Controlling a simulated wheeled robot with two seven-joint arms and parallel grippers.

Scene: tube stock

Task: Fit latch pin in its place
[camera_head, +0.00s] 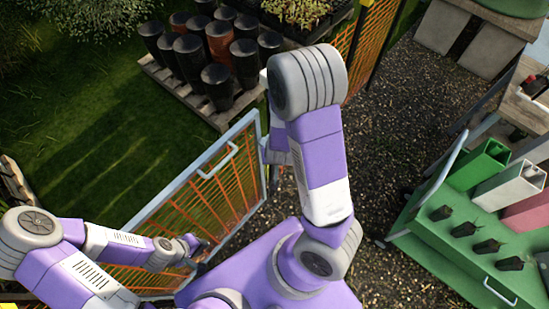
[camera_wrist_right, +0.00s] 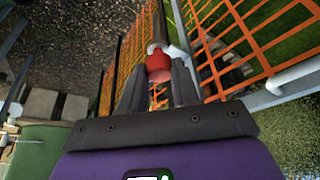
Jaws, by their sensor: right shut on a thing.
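The latch pin shows in the right wrist view as a red knob (camera_wrist_right: 159,66) between the fingers of my right gripper (camera_wrist_right: 157,84), which is shut on it. A pole and a pale grey fitting (camera_wrist_right: 178,56) are just beyond the knob; whether the pin is in a hole is hidden. The gate (camera_head: 225,180), a grey frame with orange mesh, stands in the head view. My right arm covers its far end and hides the right gripper there. My left gripper (camera_head: 200,248) is low by the gate's near end; its fingers are too dark and small to tell.
A pallet (camera_head: 215,115) with several black and brown pots stands on the grass behind the gate. An orange mesh fence (camera_head: 372,45) runs on beyond. A green cart (camera_head: 440,240) with tubes and small dark pots is at right. Gravel between is clear.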

